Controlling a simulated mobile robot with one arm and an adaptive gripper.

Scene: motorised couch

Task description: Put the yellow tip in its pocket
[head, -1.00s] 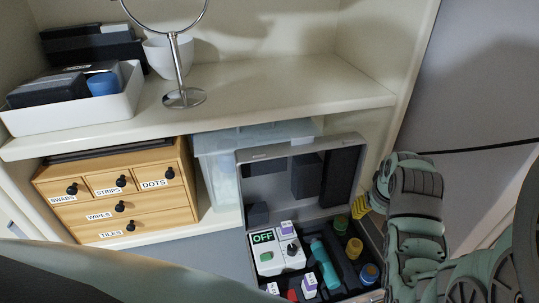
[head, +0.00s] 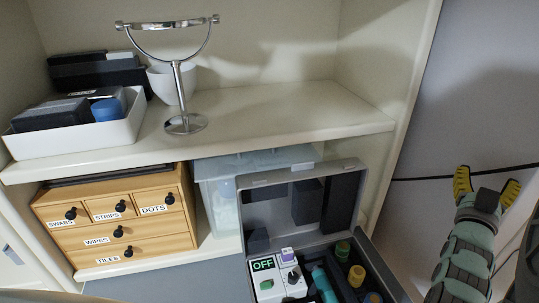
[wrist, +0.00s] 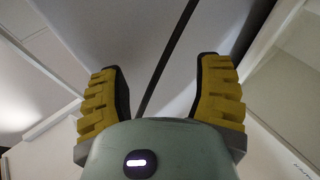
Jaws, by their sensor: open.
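The open grey case (head: 249,187) stands on the lower surface with its lid raised. In its dark tray, at the right, a yellow-topped piece (head: 356,276) stands upright in a pocket, with a green-topped piece (head: 342,249) behind it. A blue piece at the front is mostly cut off. I cannot tell which pocket belongs to the yellow tip. My gripper (head: 487,184) is open and empty, raised to the right of the case in front of the grey wall. Its yellow fingers also show wide apart in the wrist view (wrist: 162,95), with nothing between them.
In the case, a white device (head: 276,278) reads OFF beside a teal handpiece (head: 322,284). A wooden drawer box (head: 117,222) stands left, with a clear bin (head: 215,195) behind the case. A round mirror (head: 185,123) and white tray (head: 75,132) stand on the shelf above.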

